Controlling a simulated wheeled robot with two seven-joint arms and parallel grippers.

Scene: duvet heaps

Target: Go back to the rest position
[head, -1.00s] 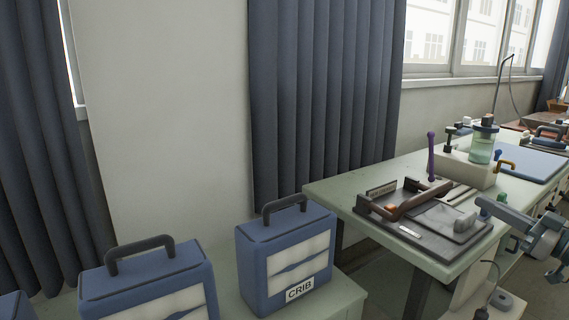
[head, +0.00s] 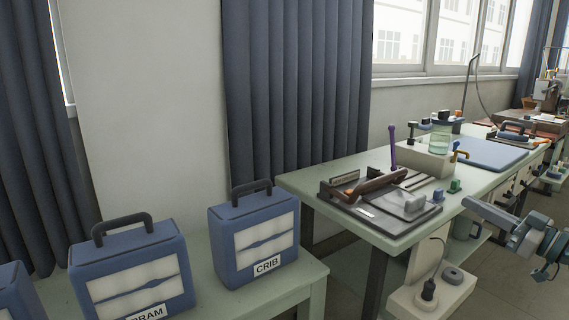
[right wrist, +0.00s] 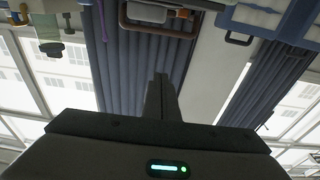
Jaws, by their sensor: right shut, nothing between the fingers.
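My right arm (head: 530,238) reaches in from the right edge in the head view, in front of the bench's right part and apart from the things on it. In the right wrist view my right gripper (right wrist: 160,80) is shut and empty, its dark fingers together against the curtain and wall behind. My left gripper is not in either view.
A pale green bench (head: 300,185) bears a dark tray (head: 380,205), a glass jar (head: 440,140) and a blue mat (head: 490,153). Blue cases, one labelled CRIB (head: 232,215), stand on a lower table (head: 315,270) at left. A white stand (head: 430,298) is low at right.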

